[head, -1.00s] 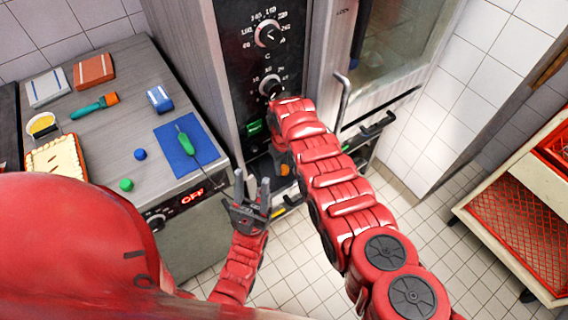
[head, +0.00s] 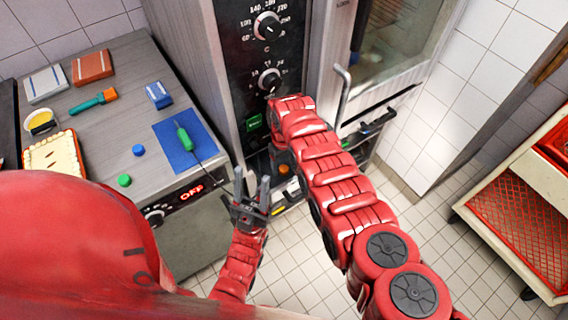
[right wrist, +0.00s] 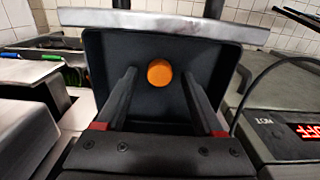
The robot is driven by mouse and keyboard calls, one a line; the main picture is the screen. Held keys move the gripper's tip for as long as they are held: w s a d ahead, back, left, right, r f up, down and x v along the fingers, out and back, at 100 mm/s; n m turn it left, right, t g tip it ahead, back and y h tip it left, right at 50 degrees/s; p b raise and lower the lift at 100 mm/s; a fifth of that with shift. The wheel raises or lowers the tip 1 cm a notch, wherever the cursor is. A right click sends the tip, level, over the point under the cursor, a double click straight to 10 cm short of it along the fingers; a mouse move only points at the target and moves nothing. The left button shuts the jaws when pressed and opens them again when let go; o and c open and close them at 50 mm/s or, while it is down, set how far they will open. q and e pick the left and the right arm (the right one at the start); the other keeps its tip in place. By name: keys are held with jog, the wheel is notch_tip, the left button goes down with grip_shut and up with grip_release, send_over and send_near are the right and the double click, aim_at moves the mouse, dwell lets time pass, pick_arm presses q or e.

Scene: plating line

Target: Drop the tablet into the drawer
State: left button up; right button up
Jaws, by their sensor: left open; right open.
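An orange round tablet (right wrist: 159,73) lies against the dark inside of the drawer (right wrist: 110,55), which has a metal edge along the top of the right wrist view. In the head view a bit of orange (head: 284,169) shows beside the right arm's end. My right gripper (right wrist: 158,77) is open, its two fingers apart on either side of the tablet and not seen touching it. In the head view the right gripper is mostly hidden behind its own arm at the oven's lower front. My left gripper (head: 252,180) is open and empty between counter and oven.
The counter at left holds a blue mat (head: 190,155) with a green-handled tool (head: 183,137), a pie (head: 55,155) and several small items. An oven (head: 235,60) with dials stands ahead. A cart with red trays (head: 520,220) is at right. Tiled floor between is clear.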

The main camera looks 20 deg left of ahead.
aim_at(284, 169)
jog(key=shift+r+p, duration=0.9)
jog(key=shift+r, duration=0.2)
notch_tip(284, 169, up, 11)
jog(key=b, duration=0.1)
jog(key=shift+b, duration=0.4)
